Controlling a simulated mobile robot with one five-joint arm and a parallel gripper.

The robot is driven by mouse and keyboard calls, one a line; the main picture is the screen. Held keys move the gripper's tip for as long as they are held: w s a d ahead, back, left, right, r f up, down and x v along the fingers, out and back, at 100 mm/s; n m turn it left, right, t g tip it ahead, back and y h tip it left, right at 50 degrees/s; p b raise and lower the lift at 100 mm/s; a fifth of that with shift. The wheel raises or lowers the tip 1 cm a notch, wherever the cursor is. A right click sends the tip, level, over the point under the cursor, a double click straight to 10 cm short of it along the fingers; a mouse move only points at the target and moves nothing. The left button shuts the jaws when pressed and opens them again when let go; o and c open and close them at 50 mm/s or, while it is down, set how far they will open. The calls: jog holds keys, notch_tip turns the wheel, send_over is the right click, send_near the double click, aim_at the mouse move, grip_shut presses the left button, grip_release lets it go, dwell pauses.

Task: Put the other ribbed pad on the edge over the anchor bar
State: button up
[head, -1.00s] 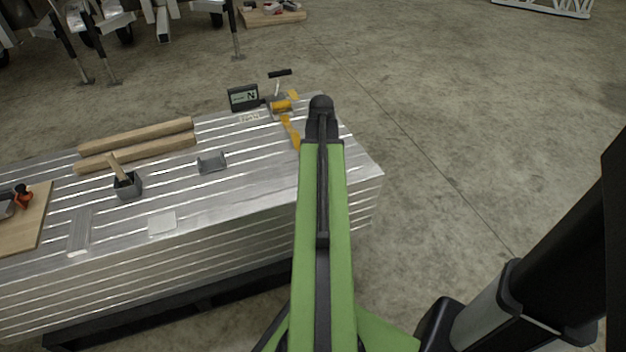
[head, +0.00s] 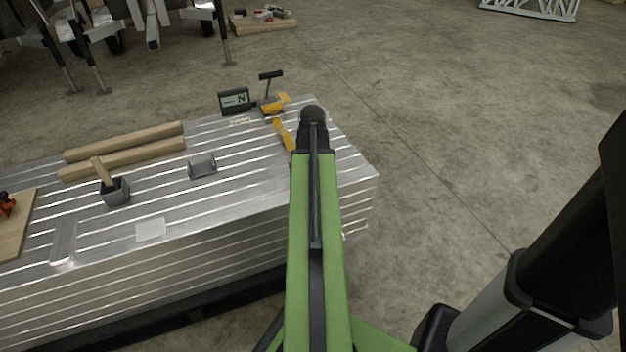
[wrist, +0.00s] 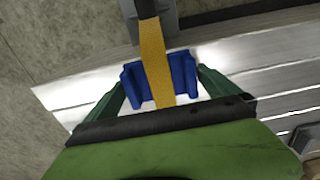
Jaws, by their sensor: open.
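A blue ribbed pad (wrist: 186,72) with raised sides sits at the stack's edge in the wrist view. A yellow strap (wrist: 155,60) crosses over its middle and runs up to a grey fitting (wrist: 165,22). My gripper (wrist: 160,79) is open, with one green finger on either side of the pad; I cannot tell if they touch it. In the head view my arm hides the gripper and this pad. A grey channel-shaped piece (head: 202,166) lies on the aluminium stack (head: 240,185). I cannot make out the anchor bar with certainty.
The yellow strap also shows in the head view (head: 283,134), near a yellow tensioner (head: 272,106) and a display (head: 234,100). Two wooden bars (head: 125,150), a grey box with a wooden handle (head: 115,190) and a white square (head: 150,229) lie left. Floor right of the stack is clear.

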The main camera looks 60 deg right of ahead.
notch_tip(320, 180, up, 12)
jog(key=p, duration=1.2)
jog(key=shift+w, duration=0.1)
jog(key=w+a+n, duration=0.2)
jog(key=w+a, duration=0.5)
jog(key=a, duration=0.4)
jog(key=w+a+n, duration=0.1)
jog(key=w+a, duration=0.6)
jog(key=a, duration=0.5)
jog(key=w+a+n, duration=0.2)
jog(key=w+a, duration=0.5)
jog(key=a, duration=0.4)
jog(key=a+n, duration=0.2)
jog(key=a, duration=1.4)
notch_tip(320, 180, up, 21)
jog(key=p, duration=2.1)
jog(key=shift+w+r, duration=0.15)
jog(key=shift+r, duration=0.05)
jog(key=shift+f+b, duration=0.3)
jog(key=shift+f, duration=0.05)
jog(key=shift+c, duration=0.3)
